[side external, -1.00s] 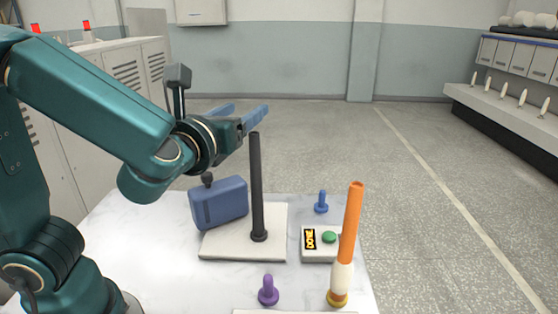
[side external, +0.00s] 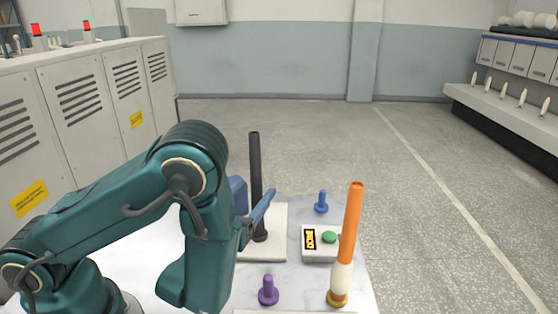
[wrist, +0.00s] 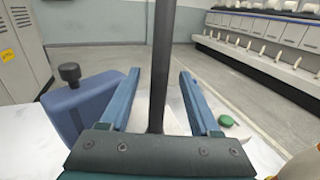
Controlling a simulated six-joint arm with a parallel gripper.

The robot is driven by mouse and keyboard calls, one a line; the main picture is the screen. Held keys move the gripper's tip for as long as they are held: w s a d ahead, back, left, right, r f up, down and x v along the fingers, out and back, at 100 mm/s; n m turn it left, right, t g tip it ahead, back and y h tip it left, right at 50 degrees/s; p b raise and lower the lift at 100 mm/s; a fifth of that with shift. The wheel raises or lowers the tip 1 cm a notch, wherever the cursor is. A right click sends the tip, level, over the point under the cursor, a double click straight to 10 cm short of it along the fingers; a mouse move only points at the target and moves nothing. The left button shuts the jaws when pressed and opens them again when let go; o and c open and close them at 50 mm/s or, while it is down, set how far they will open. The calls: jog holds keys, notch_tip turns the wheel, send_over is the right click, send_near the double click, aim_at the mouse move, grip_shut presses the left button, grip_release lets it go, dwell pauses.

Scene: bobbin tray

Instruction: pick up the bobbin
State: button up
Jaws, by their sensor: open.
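The bobbin (side external: 351,220) is an upright orange tube with a white lower part, standing on a yellow-gold peg base at the front right of the table in the side view. My gripper (side external: 268,203) has blue fingers and is open, to the left of the bobbin and apart from it. In the wrist view my gripper (wrist: 160,72) shows both fingers spread, with a dark upright post (wrist: 160,60) appearing between them. I cannot tell the depth between post and fingers.
The dark post (side external: 256,170) stands on a white base plate (side external: 277,240). A blue canister (wrist: 90,105) is left of it. A white box with a green button (side external: 329,237), a blue peg (side external: 321,203) and a purple peg (side external: 268,291) stand near the bobbin.

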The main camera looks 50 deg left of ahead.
jog(key=shift+w+a+f, duration=0.1)
jog(key=shift+w+f, duration=0.05)
jog(key=shift+f, duration=0.15)
jog(key=shift+x, duration=2.4)
grip_shut()
